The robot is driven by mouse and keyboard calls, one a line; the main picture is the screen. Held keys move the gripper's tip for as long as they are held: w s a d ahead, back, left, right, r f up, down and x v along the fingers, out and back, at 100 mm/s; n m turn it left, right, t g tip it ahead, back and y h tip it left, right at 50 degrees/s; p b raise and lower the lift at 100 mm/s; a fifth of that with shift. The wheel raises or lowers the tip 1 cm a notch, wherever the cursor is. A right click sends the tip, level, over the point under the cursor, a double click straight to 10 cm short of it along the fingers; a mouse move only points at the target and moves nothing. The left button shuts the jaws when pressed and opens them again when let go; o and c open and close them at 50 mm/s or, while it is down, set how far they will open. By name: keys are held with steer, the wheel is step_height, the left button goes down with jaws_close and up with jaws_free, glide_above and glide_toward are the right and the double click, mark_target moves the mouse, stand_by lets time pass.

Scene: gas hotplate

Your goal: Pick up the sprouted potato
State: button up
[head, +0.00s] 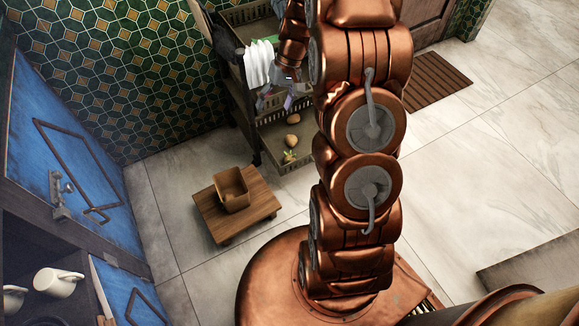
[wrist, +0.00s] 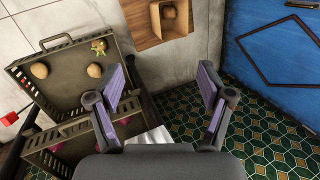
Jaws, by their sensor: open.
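The sprouted potato (head: 289,156) lies in the lower tray (head: 276,158) of a wheeled cart, near the tray's front end, with green-yellow sprouts on it. It also shows in the wrist view (wrist: 98,47), at the upper left, beyond and left of my fingers. Two plain potatoes (wrist: 39,70) (wrist: 95,70) lie in the same tray. My gripper (wrist: 160,85) is open and empty, its purple-padded fingers spread wide. In the head view my gripper (head: 279,98) is beside the cart, above the lower tray and apart from the potato.
A low wooden stand (head: 212,218) with a brown box (head: 230,190) stands in front. The box holds a small brown thing. Blue cabinets (head: 70,150) line the left.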

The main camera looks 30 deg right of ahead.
steer(key=w+d+f+t+b, duration=0.1)
steer(key=w+d+f+b, duration=0.2)
steer(key=f, duration=0.5)
steer(key=w+d+f+b, duration=0.1)
steer(key=d+f+b, duration=0.2)
steer(key=d+f, duration=0.35)
steer(key=m+t+y+b, duration=0.1)
steer(key=m+b, duration=0.1)
steer(key=b, duration=0.4)
glide_toward(292, 156)
steer(key=b+x, duration=0.4)
steer(key=x, duration=0.6)
steer(key=shift+f, duration=0.25)
steer(key=shift+r, duration=0.1)
steer(key=c, duration=1.3)
